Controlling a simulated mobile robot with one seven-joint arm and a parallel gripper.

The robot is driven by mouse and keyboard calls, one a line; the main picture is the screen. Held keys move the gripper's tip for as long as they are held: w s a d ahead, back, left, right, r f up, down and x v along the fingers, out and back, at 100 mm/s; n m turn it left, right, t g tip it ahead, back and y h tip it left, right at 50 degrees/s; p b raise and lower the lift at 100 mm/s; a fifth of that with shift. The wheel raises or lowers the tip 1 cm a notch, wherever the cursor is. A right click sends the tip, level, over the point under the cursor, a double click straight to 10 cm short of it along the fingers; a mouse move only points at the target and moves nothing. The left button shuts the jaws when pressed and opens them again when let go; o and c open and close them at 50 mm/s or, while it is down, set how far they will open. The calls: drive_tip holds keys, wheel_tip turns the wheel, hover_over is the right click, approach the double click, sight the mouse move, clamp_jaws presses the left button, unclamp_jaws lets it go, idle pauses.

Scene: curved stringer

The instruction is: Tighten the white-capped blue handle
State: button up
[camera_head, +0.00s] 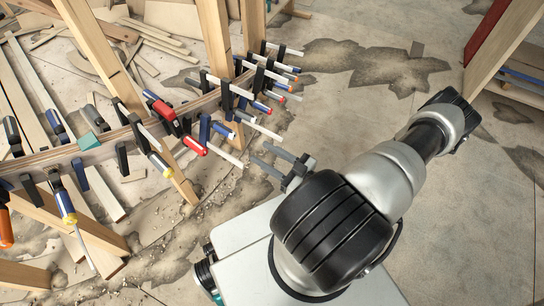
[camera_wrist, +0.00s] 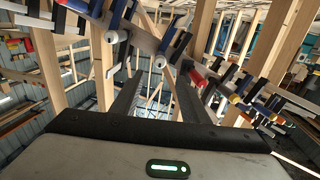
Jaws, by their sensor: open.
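Several bar clamps sit along the curved wooden stringer (camera_head: 95,155). Among them is a blue handle with a pale end (camera_head: 243,116) near the middle of the head view, with another blue handle (camera_head: 222,130) close beside it. In the wrist view, two white-capped handles with blue parts nearby show at the top, one at left (camera_wrist: 111,35) and one nearer the middle (camera_wrist: 160,61). I cannot tell which one the task means. My gripper (camera_head: 261,155) is open and empty, just right of the clamp bars and apart from them. Its fingers (camera_wrist: 158,80) point toward the clamps.
A red clamp (camera_head: 165,113) and yellow-ended blue handles (camera_head: 65,202) stick out further left along the stringer. Upright wooden posts (camera_head: 215,40) stand behind it. Loose boards lie at the upper left. The concrete floor (camera_head: 470,220) at right is clear.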

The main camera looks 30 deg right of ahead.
drive_tip(key=v, duration=0.2)
drive_tip(key=shift+s+d, duration=0.15)
drive_tip(key=shift+s, duration=0.05)
idle(0.4)
